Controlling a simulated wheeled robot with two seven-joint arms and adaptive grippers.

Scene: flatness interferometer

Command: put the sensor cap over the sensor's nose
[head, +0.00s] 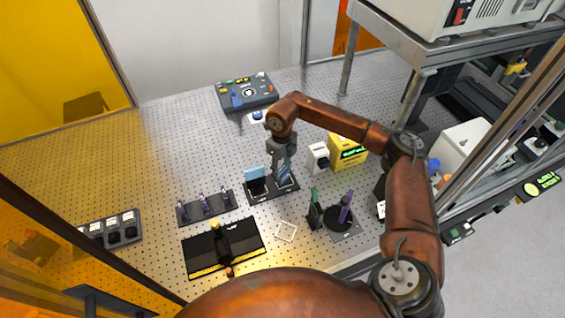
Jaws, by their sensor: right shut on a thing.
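My right gripper (284,168) points down over the right half of a black two-place holder (271,195). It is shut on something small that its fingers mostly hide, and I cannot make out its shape. A blue-grey plate (285,178) stands at or just below the fingertips; whether they touch it I cannot tell. A white block with a dark round spot (318,157) stands right of the gripper, beside a yellow box with a green display (347,151). I cannot tell for sure which thing is the sensor or the cap. My left gripper is out of view.
A light blue plate (254,174) stands in the holder's left half. A control panel (246,92) lies behind. The perforated table (165,145) is clear at left.

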